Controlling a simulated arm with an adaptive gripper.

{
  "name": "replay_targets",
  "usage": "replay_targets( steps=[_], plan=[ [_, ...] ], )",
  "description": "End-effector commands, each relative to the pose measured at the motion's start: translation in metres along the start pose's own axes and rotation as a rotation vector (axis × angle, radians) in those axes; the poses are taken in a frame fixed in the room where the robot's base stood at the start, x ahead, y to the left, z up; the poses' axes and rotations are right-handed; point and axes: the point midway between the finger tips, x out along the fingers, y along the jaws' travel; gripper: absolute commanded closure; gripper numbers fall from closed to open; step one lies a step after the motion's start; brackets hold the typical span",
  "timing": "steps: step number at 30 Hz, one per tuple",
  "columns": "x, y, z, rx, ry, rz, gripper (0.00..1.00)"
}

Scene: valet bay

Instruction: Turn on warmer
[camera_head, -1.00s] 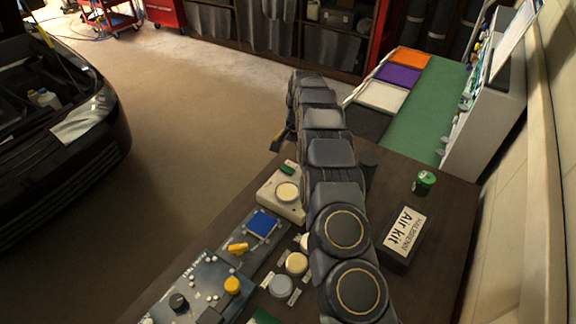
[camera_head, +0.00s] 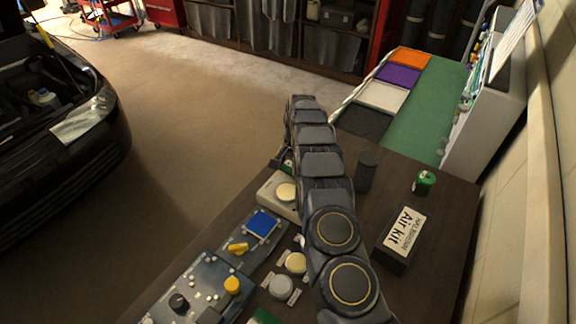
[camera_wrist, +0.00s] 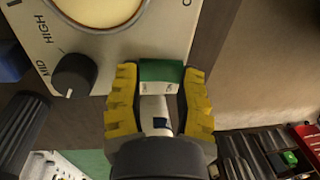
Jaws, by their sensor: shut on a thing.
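The warmer (camera_head: 266,191) is a beige box with a round cream-coloured top, on the dark table. A green rocker switch (camera_wrist: 160,73) with a pale lower face is on the panel beside the knob. My gripper (camera_wrist: 158,88) has its yellow fingers on both sides of this switch and is shut on it. In the head view my arm mostly hides the gripper and the switch.
A blue pad (camera_head: 262,223), a yellow lever (camera_head: 238,248) and control panels stand left of my arm. Round buttons (camera_head: 281,287) are close to the arm. An Air kit box (camera_head: 395,258) and a green can (camera_head: 425,182) are at right. A car (camera_head: 60,150) is at far left.

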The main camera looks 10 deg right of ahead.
Motion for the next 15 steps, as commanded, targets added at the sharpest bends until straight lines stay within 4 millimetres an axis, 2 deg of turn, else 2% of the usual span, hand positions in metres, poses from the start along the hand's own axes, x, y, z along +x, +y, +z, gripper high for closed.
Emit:
replay_targets(
  steps=[15],
  plan=[
    [0.0018,-0.0010,-0.0013,-0.002,0.000,0.108,0.92]
  ],
)
